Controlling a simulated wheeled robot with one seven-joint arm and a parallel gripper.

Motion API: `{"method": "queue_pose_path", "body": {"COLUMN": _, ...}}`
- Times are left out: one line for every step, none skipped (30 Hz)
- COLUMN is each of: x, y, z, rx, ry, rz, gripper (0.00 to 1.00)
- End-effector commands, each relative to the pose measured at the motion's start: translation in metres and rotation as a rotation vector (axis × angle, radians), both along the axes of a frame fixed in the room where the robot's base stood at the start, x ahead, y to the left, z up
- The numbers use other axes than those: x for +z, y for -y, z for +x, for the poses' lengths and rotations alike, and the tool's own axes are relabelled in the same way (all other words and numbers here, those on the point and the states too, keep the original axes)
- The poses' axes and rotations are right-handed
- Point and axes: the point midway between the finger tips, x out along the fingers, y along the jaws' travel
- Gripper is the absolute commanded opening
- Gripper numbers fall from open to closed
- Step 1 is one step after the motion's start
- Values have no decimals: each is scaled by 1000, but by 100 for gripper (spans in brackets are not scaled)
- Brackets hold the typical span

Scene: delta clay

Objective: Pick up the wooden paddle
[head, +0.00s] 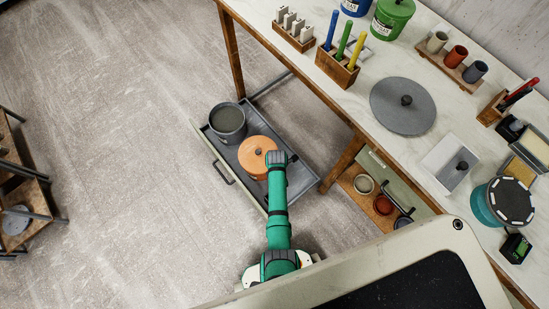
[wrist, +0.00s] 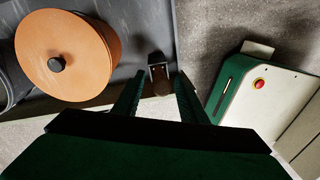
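No full wooden paddle is plain to see in either view. In the wrist view a small brown piece with a dark, bracket-like top (wrist: 160,76) shows between my fingertips, near the drawer's corner; I cannot tell whether it is part of the paddle. My gripper (wrist: 157,88) is open, its two dark fingers apart on either side of that piece, with no visible contact. In the head view my gripper (head: 277,158) is over the open drawer (head: 301,178), just right of an orange disc (head: 253,148), and my arm hides what is beneath it.
The orange disc with a dark knob (wrist: 57,64) lies left of my fingers in the wrist view. A grey bucket (head: 228,120) stands in the drawer. The workbench (head: 340,100) rises at the right.

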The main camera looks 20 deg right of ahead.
Motion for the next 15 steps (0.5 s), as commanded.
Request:
{"method": "queue_pose_path", "body": {"x": -8, "y": -1, "z": -1, "rx": -1, "ry": -2, "rz": 1, "gripper": 38}}
{"method": "queue_pose_path", "body": {"x": -12, "y": -1, "z": -2, "rx": -1, "ry": -3, "rz": 1, "gripper": 38}}
{"method": "queue_pose_path", "body": {"x": -18, "y": -1, "z": -2, "rx": -2, "ry": -2, "rz": 1, "gripper": 38}}
{"method": "queue_pose_path", "body": {"x": -22, "y": -1, "z": -3, "rx": -3, "ry": -2, "rz": 1, "gripper": 38}}
{"method": "queue_pose_path", "body": {"x": -25, "y": -1, "z": -2, "rx": -3, "ry": -1, "rz": 0, "gripper": 38}}
{"method": "queue_pose_path", "body": {"x": -29, "y": -1, "z": -3, "rx": -3, "ry": -2, "rz": 1, "gripper": 38}}
{"method": "queue_pose_path", "body": {"x": -32, "y": -1, "z": -3, "rx": -3, "ry": -1, "rz": 1, "gripper": 38}}
{"method": "queue_pose_path", "body": {"x": -34, "y": -1, "z": -4, "rx": -3, "ry": -1, "rz": 1, "gripper": 38}}
{"method": "queue_pose_path", "body": {"x": -37, "y": -1, "z": -4, "rx": -4, "ry": -1, "rz": 0, "gripper": 38}}
{"method": "queue_pose_path", "body": {"x": -38, "y": -1, "z": -4, "rx": -4, "ry": 0, "rz": 0, "gripper": 38}}
{"method": "queue_pose_path", "body": {"x": -39, "y": -1, "z": -4, "rx": -4, "ry": 0, "rz": 0, "gripper": 38}}
{"method": "queue_pose_path", "body": {"x": -39, "y": 0, "z": -4, "rx": -5, "ry": 0, "rz": 0, "gripper": 38}}
{"method": "queue_pose_path", "body": {"x": -39, "y": 0, "z": -4, "rx": -5, "ry": 0, "rz": 0, "gripper": 38}}
{"method": "queue_pose_path", "body": {"x": -40, "y": 0, "z": -4, "rx": -5, "ry": 0, "rz": 0, "gripper": 38}}
{"method": "queue_pose_path", "body": {"x": -40, "y": 0, "z": -4, "rx": -6, "ry": 0, "rz": 0, "gripper": 38}}
